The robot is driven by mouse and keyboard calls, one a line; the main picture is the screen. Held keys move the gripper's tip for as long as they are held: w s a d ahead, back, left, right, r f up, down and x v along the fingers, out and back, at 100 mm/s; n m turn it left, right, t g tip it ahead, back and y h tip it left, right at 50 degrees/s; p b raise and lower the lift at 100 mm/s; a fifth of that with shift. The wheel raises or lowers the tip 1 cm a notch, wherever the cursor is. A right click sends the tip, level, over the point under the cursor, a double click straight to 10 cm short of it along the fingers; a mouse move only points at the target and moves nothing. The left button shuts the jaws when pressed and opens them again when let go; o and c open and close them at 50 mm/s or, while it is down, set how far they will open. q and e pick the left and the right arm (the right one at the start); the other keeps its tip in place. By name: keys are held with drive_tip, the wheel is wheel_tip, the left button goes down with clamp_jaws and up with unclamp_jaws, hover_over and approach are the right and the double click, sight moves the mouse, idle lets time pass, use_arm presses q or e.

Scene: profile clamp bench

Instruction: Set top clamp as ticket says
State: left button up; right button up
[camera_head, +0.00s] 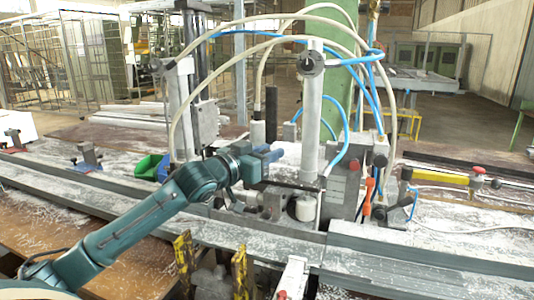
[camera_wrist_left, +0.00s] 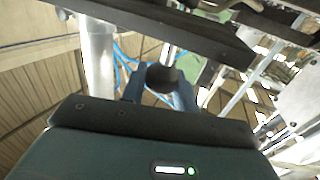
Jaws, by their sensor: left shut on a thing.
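My left gripper (camera_head: 268,157) reaches in from the left to the middle of the clamp machine, beside the upright silver column (camera_head: 312,120). In the left wrist view its two blue-grey fingers (camera_wrist_left: 160,92) are shut on a dark round knob (camera_wrist_left: 162,76). The head view does not show this knob clearly. A dark clamp knob (camera_head: 311,63) sits high on the silver column. A white roller (camera_head: 303,208) is low at the front of the machine. I cannot make out a ticket. My right gripper is not in view.
Blue and cream hoses arch over the machine. Long grey rails (camera_head: 420,246) run along the bench front, with yellow posts (camera_head: 183,258) below.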

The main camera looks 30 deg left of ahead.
use_arm(q)
clamp_jaws()
drive_tip(key=shift+r, duration=0.25)
wheel_tip(320, 180, up, 2)
drive_tip(key=shift+a+r+p, duration=0.1)
drive_tip(key=shift+p, duration=1.1)
drive_tip(key=shift+r+p, duration=0.65)
drive_tip(key=shift+r, duration=0.05)
drive_tip(key=o, duration=0.5)
unclamp_jaws()
drive_tip(key=o, duration=0.3)
drive_tip(key=shift+f, duration=0.25)
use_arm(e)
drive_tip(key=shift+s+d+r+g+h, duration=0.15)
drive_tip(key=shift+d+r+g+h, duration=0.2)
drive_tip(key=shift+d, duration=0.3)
use_arm(q)
drive_tip(key=shift+o, duration=0.2)
